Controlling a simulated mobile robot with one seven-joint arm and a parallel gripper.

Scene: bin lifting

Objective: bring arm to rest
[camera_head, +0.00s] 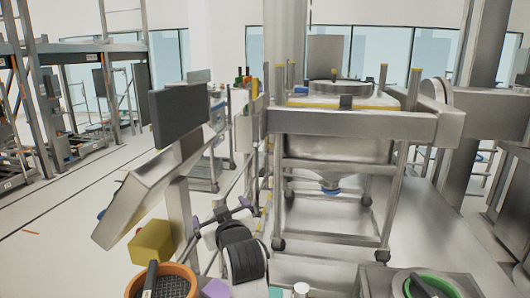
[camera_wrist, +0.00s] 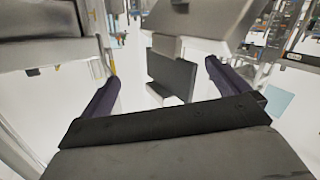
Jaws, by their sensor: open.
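My gripper (camera_head: 220,212) is in the lower middle of the head view, at the end of my black and white arm. Its two dark purple fingers are spread apart, with nothing between them. In the wrist view my gripper (camera_wrist: 160,73) is open and empty, with a dark panel showing beyond the fingertips. The large steel bin (camera_head: 338,148), with a cone-shaped bottom, stands in a wheeled frame to the right of my gripper and apart from it.
A dark screen (camera_head: 180,110) on a slanted steel console (camera_head: 145,195) stands left of my gripper. The lift's thick steel beam (camera_head: 350,123) crosses in front of the bin. An orange-rimmed container (camera_head: 178,268) and a green ring (camera_head: 452,284) are near the bottom. Floor (camera_head: 50,235) at left is clear.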

